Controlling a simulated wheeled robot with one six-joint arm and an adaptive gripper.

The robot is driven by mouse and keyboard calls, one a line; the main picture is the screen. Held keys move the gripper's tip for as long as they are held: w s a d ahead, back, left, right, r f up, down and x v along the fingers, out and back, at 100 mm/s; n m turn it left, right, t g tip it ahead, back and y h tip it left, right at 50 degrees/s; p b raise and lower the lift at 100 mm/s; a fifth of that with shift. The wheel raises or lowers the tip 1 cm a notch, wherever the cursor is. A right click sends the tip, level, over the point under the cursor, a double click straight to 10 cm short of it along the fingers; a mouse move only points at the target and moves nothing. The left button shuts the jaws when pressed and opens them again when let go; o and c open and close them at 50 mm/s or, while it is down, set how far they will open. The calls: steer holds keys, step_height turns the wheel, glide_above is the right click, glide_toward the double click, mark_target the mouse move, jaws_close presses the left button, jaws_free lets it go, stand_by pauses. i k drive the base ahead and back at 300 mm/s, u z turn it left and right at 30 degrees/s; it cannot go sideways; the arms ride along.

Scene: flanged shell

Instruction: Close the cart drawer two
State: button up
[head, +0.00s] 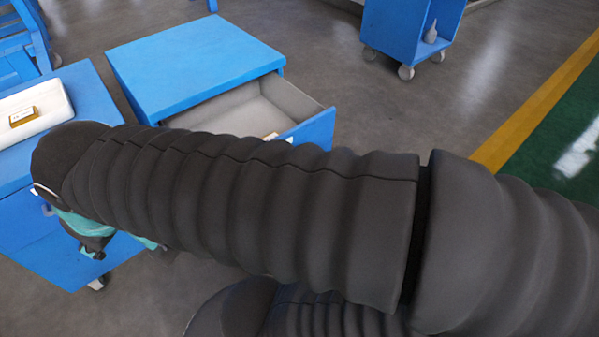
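A blue cart (195,62) stands beyond my arm, left of the picture's middle. Its drawer (316,128) is pulled out toward the right, with a blue front and a grey inside. A small pale item (271,136) shows at the drawer's near side, partly hidden by my arm. My dark ribbed arm crosses the view and covers the lower part of this cart. My gripper (110,243) is partly in view at the lower left, below the arm's end, beside a second blue cart. Its fingers are mostly hidden, so its opening is unclear.
The second blue cart (92,92) at the left carries a white tray (62,98) with a small yellow box (23,116). Another blue cart (395,30) stands at the back right with a grey bottle-like part (431,33). Grey floor is clear right of the drawer.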

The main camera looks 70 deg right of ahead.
mark_target(263, 105)
steer(key=z, duration=2.05)
steer(key=k, duration=1.15)
steer(key=u, duration=0.35)
steer(key=i, duration=0.7)
steer(key=z, duration=0.55)
